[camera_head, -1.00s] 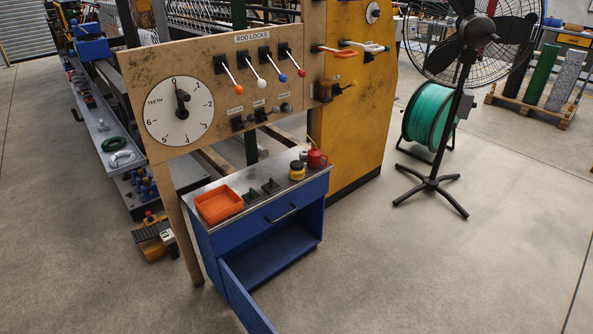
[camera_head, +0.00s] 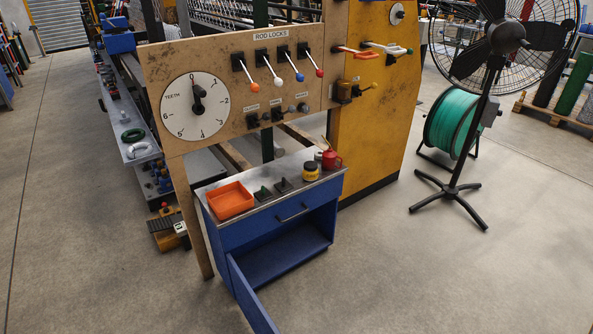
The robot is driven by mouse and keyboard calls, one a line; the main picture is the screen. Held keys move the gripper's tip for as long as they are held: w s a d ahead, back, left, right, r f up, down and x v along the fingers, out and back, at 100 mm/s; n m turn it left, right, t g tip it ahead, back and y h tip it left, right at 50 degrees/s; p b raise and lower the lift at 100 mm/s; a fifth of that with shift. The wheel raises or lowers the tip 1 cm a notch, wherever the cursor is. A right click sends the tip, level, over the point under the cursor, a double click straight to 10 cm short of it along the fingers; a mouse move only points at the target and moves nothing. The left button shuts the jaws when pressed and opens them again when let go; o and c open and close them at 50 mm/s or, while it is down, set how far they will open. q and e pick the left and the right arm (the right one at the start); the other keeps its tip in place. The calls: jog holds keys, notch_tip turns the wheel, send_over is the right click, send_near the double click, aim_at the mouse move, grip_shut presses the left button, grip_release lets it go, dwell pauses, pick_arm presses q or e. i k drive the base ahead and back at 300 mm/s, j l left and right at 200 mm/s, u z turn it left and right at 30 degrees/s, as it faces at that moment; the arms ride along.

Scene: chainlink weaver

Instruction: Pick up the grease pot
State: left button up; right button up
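A small yellow pot with a dark lid (camera_head: 311,172), which looks like the grease pot, stands upright on the metal top of the blue cabinet (camera_head: 273,232), toward its right end. A red oil can (camera_head: 331,160) stands just right of it, with a small pale item close behind the two. Neither of my grippers shows in the head view.
An orange tray (camera_head: 231,200) and two small dark items (camera_head: 283,186) share the cabinet top. The cabinet's lower door (camera_head: 252,297) hangs open toward the front. A wooden panel with a dial (camera_head: 196,107) and levers rises behind. A fan (camera_head: 455,190) stands right; the floor between is clear.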

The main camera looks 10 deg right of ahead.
aim_at(310, 172)
jog(key=i+l+u, duration=0.1)
jog(key=l+u, duration=0.35)
jog(key=l, duration=0.4)
jog(key=l+u, duration=0.4)
jog(key=l, duration=0.45)
jog(key=k+l+u, duration=0.15)
jog(key=l+u, duration=0.3)
jog(key=l, duration=0.4)
jog(key=l+u, duration=0.35)
jog(key=l, duration=0.45)
jog(key=l+u, duration=0.4)
jog(key=l, duration=0.4)
